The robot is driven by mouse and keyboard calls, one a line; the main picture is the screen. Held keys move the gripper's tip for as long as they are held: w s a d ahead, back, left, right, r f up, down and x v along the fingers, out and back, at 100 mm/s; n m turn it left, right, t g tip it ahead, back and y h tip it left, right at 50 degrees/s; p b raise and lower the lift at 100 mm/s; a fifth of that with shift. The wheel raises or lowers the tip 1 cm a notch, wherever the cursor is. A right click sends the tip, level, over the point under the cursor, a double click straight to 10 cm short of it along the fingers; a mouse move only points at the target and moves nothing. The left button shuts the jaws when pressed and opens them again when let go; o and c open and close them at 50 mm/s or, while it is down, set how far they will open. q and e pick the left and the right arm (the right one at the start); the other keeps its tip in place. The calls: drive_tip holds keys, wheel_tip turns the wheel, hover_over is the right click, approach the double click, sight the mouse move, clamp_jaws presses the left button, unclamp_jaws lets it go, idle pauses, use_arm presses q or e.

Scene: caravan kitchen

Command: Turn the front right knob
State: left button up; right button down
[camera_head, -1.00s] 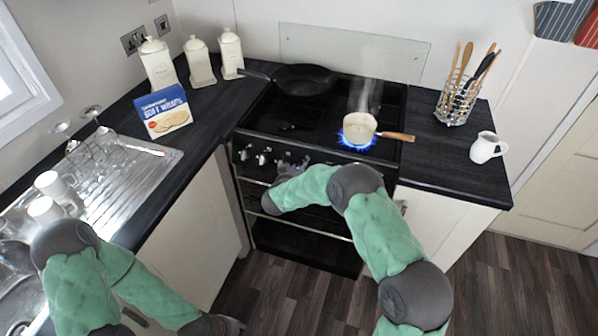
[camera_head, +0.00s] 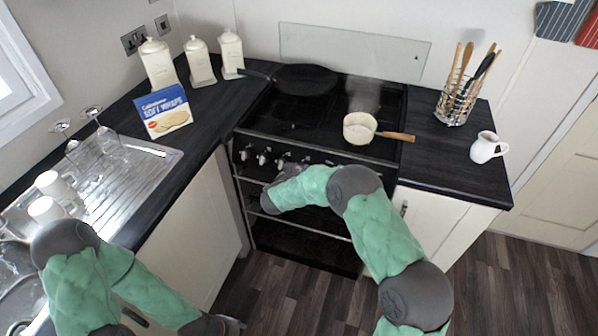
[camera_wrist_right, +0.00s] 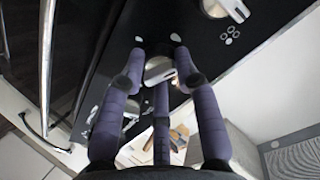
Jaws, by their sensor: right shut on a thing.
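The stove's front panel carries a row of silver knobs, two of them clear at its left end (camera_head: 262,158). My right arm reaches to this panel. My right gripper (camera_wrist_right: 158,60) is shut on a silver knob (camera_wrist_right: 158,72), with its purple-grey fingers around it in the right wrist view. Another knob (camera_wrist_right: 222,8) lies up and to the right there, apart from the fingers. In the head view the forearm hides part of the panel and its right-hand knobs. My left gripper (camera_head: 225,325) is low at the bottom edge; its jaws cannot be made out.
A cream saucepan (camera_head: 359,129) sits on the front right burner with faint steam and no flame; its wooden handle points right. A black frying pan (camera_head: 305,80) stands behind. A white jug (camera_head: 488,147) and utensil holder (camera_head: 457,100) are on the right counter. An oven rail runs below the knobs.

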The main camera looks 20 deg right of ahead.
drive_tip(key=m, duration=0.3)
drive_tip(key=shift+m+b, duration=0.3)
drive_tip(key=shift+m, duration=0.1)
drive_tip(key=m, duration=0.2)
drive_tip(key=shift+m+b, duration=0.3)
drive_tip(key=shift+m, duration=0.1)
drive_tip(key=m+b, duration=0.2)
drive_tip(key=m, duration=0.4)
drive_tip(key=shift+m+g, duration=0.3)
drive_tip(key=c, duration=0.9)
unclamp_jaws()
drive_tip(key=shift+d, duration=0.1)
